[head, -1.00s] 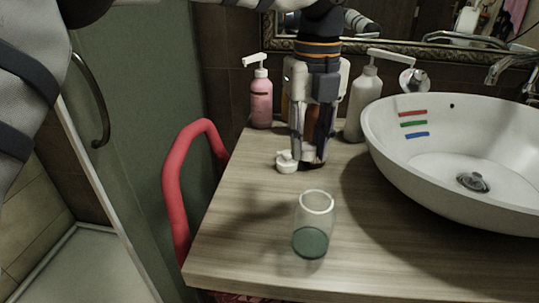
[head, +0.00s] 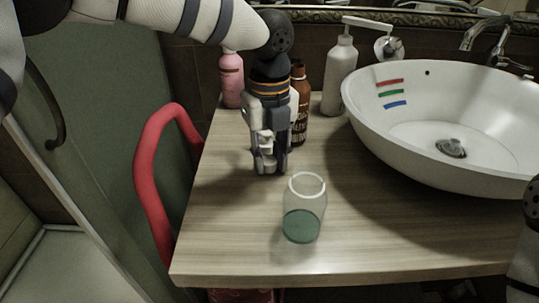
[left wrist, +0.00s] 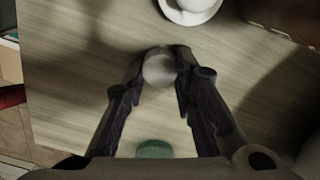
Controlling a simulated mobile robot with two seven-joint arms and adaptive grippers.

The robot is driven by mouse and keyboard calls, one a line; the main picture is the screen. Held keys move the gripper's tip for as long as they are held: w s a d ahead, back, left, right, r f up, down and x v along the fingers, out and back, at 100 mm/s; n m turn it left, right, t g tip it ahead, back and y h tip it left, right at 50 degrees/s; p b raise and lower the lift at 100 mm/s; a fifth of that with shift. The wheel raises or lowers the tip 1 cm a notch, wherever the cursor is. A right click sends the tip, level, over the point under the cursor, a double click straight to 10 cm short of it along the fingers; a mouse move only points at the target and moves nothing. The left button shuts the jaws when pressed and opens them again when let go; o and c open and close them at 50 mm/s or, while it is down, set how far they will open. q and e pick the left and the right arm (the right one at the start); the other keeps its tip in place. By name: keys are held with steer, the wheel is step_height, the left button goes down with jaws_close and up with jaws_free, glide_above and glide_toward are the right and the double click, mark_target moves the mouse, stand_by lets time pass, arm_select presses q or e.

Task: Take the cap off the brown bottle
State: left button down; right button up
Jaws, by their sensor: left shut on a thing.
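The brown bottle (head: 301,121) stands upright on the wooden counter, behind and to the right of my left gripper (head: 268,167), which partly hides it. Its narrow brown neck shows and looks bare. My left gripper points down, apart from the bottle. In the left wrist view its fingers (left wrist: 160,75) are shut on a pale round cap (left wrist: 159,69). My right gripper is not seen.
A clear glass with a teal base (head: 303,212) stands in front of my gripper. A pink pump bottle (head: 232,82) and a white pump bottle (head: 339,78) stand at the back. A white basin (head: 440,125) fills the right. The counter's front left is clear.

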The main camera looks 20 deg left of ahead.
arm_select(q)
steer(key=c, duration=1.3)
jaws_free()
steer(key=shift+f, duration=0.1)
